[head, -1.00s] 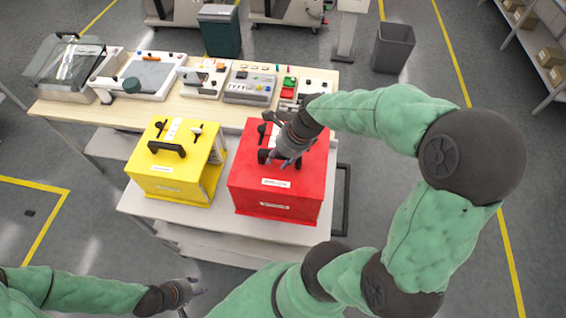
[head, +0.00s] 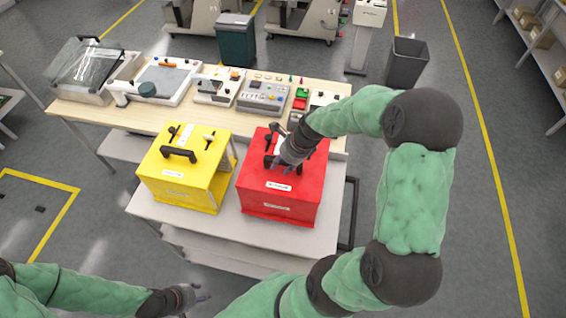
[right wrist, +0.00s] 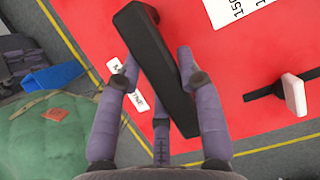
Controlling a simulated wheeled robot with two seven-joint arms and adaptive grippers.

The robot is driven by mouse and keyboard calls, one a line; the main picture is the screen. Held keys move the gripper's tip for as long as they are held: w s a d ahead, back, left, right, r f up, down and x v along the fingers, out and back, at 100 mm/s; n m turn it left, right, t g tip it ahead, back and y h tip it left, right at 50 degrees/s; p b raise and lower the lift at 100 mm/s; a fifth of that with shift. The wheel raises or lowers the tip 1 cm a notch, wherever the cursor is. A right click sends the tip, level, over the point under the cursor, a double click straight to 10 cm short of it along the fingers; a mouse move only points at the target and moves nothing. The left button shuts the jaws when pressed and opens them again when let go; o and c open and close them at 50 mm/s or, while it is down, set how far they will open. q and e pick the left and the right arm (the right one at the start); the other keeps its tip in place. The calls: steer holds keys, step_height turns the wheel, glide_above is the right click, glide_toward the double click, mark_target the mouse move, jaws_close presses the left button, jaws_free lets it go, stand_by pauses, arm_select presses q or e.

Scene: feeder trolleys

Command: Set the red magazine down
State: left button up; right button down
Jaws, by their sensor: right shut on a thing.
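The red magazine (head: 277,203) is a red box with a black handle and white labels. It is upright over the right part of the light-topped trolley (head: 190,223). I cannot tell for sure whether its base touches the top. My right gripper (head: 283,165) is at the handle on its top. In the right wrist view its fingers (right wrist: 160,85) are closed around the black handle (right wrist: 155,60), with the red lid (right wrist: 235,75) beyond. My left gripper (head: 203,293) is at the lower left, away from the trolley, its fingers apart and empty.
A yellow magazine (head: 180,185) stands close to the left of the red one. Behind is a wooden bench (head: 165,112) with a control box (head: 262,97) and other devices. Bare trolley top shows in front of both boxes. A grey bin (head: 406,62) stands at the back right.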

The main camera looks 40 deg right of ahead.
steer(key=shift+w+d+f, duration=0.1)
steer(key=shift+d+f, duration=0.05)
steer(key=shift+f, duration=0.95)
steer(key=c, duration=1.2)
jaws_free()
steer(key=shift+f, duration=0.25)
steer(key=o, duration=0.4)
steer(key=shift+s+a, duration=0.2)
steer(key=shift+s, duration=0.05)
steer(key=shift+r, duration=0.1)
steer(key=shift+d+r, duration=0.1)
steer(key=shift+r, duration=0.1)
steer(key=v, duration=1.1)
steer(key=shift+s+r, duration=0.1)
steer(key=shift+r, duration=0.2)
